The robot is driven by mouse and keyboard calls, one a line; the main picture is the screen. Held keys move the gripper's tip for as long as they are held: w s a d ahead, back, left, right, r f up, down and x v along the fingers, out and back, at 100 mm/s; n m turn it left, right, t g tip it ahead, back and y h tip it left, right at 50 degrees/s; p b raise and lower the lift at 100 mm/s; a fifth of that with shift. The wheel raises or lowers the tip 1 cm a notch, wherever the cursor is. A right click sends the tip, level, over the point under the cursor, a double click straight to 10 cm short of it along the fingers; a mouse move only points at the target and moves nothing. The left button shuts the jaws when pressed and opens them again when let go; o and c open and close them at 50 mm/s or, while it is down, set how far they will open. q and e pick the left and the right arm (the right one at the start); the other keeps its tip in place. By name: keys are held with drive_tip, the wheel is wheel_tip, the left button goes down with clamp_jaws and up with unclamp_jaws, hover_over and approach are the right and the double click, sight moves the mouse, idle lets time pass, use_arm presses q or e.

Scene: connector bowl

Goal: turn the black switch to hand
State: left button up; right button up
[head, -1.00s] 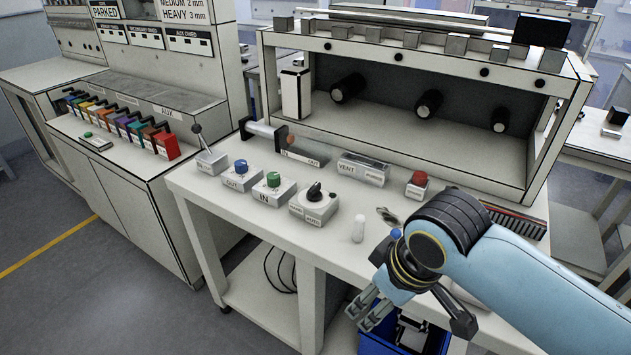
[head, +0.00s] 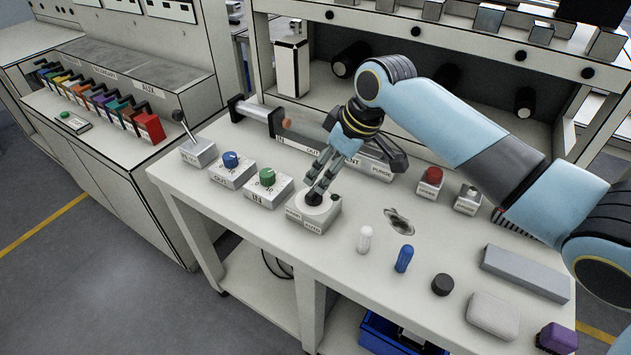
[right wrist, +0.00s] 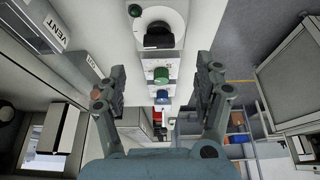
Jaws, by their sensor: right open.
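The black switch (head: 314,199) is a dark knob on a pale box on the bench, right of the green knob. The box (head: 318,217) has two labels on its front, too small to read surely. In the right wrist view the black knob (right wrist: 158,38) on its round white plate lies ahead, beyond the fingertips. My right gripper (head: 321,186) points down just above the knob and partly covers it. Its fingers stand apart and empty in the right wrist view (right wrist: 161,75). Whether they touch the knob, I cannot tell. My left gripper is not in view.
The green knob (head: 267,177), blue knob (head: 231,160) and a lever box (head: 198,153) stand to the left. A red button (head: 431,182) is to the right. A white peg (head: 365,239), a blue peg (head: 404,258) and a black puck (head: 442,284) stand along the front right.

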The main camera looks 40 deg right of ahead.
hover_over(319, 199)
wheel_tip(319, 199, down, 5)
drive_tip(key=shift+f, duration=0.1)
drive_tip(key=shift+x, duration=1.15)
drive_tip(key=shift+f, duration=0.1)
drive_tip(key=c, duration=1.2)
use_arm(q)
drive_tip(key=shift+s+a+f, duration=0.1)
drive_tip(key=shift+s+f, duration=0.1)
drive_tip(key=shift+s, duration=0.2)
use_arm(e)
drive_tip(key=shift+o, duration=0.2)
